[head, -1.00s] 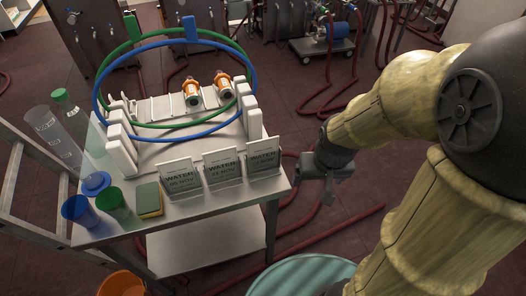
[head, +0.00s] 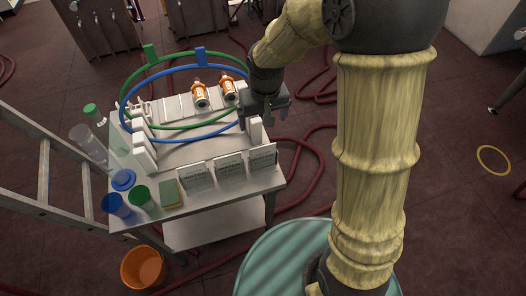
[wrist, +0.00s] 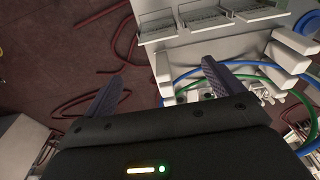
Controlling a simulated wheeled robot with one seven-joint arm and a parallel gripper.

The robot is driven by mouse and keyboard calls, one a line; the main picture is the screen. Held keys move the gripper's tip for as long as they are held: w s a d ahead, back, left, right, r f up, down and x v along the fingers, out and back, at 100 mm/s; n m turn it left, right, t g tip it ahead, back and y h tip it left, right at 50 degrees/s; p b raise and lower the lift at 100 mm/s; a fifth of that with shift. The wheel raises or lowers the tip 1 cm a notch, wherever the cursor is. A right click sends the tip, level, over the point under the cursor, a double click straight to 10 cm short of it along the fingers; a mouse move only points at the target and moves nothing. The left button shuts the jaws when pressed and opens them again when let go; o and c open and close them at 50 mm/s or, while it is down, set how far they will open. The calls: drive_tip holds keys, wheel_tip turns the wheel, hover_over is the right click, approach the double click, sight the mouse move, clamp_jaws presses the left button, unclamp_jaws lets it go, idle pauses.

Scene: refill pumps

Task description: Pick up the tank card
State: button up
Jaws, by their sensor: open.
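Three small standing cards line the front edge of the cart: a left card (head: 195,178), a middle card (head: 230,168) and a right card (head: 263,157). Their print is too small to read now, so I cannot tell which is the tank card. Cards also show at the top of the wrist view (wrist: 204,18). My gripper (head: 268,115) is open and empty at the cart's right side, behind and above the right card, apart from all the cards.
The cart (head: 190,154) also holds white upright blocks (head: 144,155), a blue hoop (head: 135,97), a green hoop (head: 133,72), two orange-capped bottles (head: 201,97), cups (head: 115,205) and a sponge (head: 170,194). A ladder (head: 43,175) stands left. An orange bucket (head: 144,268) is on the floor.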

drive_tip(key=shift+f, duration=0.1)
drive_tip(key=p, duration=0.2)
approach(263, 149)
drive_tip(key=f, duration=0.3)
drive_tip(key=w+f, duration=0.1)
drive_tip(key=f, duration=0.1)
drive_tip(key=shift+w+a, duration=0.1)
drive_tip(key=shift+a, duration=0.2)
drive_tip(key=shift+f, duration=0.1)
drive_tip(key=shift+w+d+f+p, duration=0.1)
drive_tip(key=shift+f+p, duration=0.55)
drive_tip(key=shift+f, duration=0.6)
drive_tip(key=shift+w+f+p, duration=0.1)
drive_tip(key=shift+f+p, duration=0.55)
drive_tip(key=shift+f, duration=0.6)
drive_tip(key=c, duration=0.7)
